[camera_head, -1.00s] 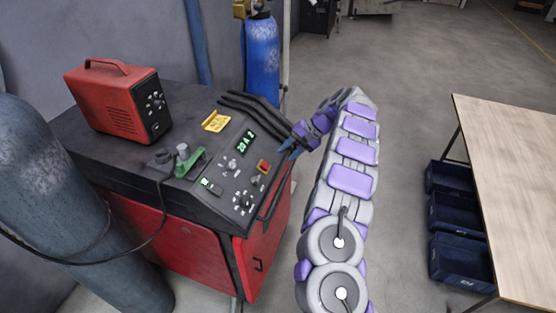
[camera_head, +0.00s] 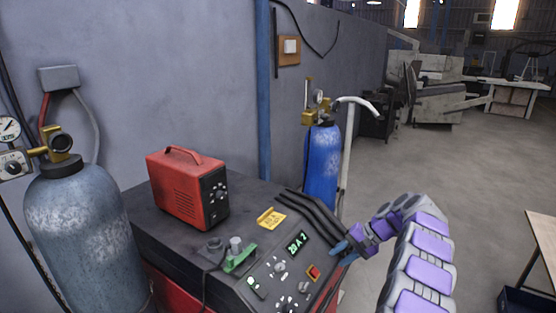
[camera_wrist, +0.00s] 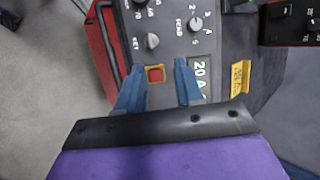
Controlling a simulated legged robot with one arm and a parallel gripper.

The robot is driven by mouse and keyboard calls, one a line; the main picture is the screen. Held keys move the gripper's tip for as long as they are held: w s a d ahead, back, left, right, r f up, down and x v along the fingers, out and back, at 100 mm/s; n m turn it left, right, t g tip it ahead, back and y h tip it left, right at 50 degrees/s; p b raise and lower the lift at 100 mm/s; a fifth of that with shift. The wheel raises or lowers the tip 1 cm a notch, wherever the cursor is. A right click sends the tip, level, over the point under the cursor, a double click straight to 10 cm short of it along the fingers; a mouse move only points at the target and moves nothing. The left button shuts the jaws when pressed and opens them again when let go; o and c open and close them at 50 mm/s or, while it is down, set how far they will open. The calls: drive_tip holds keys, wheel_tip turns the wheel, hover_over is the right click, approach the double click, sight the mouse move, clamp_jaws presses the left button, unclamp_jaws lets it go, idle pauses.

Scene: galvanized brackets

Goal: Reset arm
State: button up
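My arm, grey with purple panels, comes up from the lower right in the head view and bends left to the machine. My gripper (camera_head: 340,252) is by the right edge of the control panel, close to a red square button (camera_head: 313,272) in a yellow frame. In the wrist view, the two blue fingers of my gripper (camera_wrist: 159,66) are apart with nothing held. The red button (camera_wrist: 155,74) shows between them. Whether the fingers touch the panel I cannot tell.
The control panel (camera_head: 275,275) has knobs and a green display. A red box unit (camera_head: 188,190) sits on the machine. A grey cylinder (camera_head: 75,240) stands at left, a blue cylinder (camera_head: 321,165) behind. A wooden table (camera_head: 545,240) is at right; floor between is clear.

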drive_tip(key=s+a+r+n+g+b, duration=0.1)
drive_tip(key=s+a+r+n+g, duration=0.1)
drive_tip(key=s+a+r, duration=0.8)
drive_tip(key=s+a+n+g+h+b, duration=0.15)
drive_tip(key=s+a, duration=0.45)
drive_tip(key=s, duration=0.6)
drive_tip(key=s+d+f+h, duration=0.2)
drive_tip(key=s, duration=0.7)
drive_tip(key=s+d+f+n+h+b, duration=0.1)
drive_tip(key=s+d+f+h, duration=0.1)
drive_tip(key=s, duration=0.8)
drive_tip(key=s+d+f+n+h, duration=0.1)
drive_tip(key=s+d+f+h, duration=0.1)
drive_tip(key=s, duration=0.7)
drive_tip(key=shift+s+d+f+h+b, duration=0.15)
drive_tip(key=shift+s+f+h+b, duration=0.1)
drive_tip(key=shift+h+b, duration=0.1)
idle(0.6)
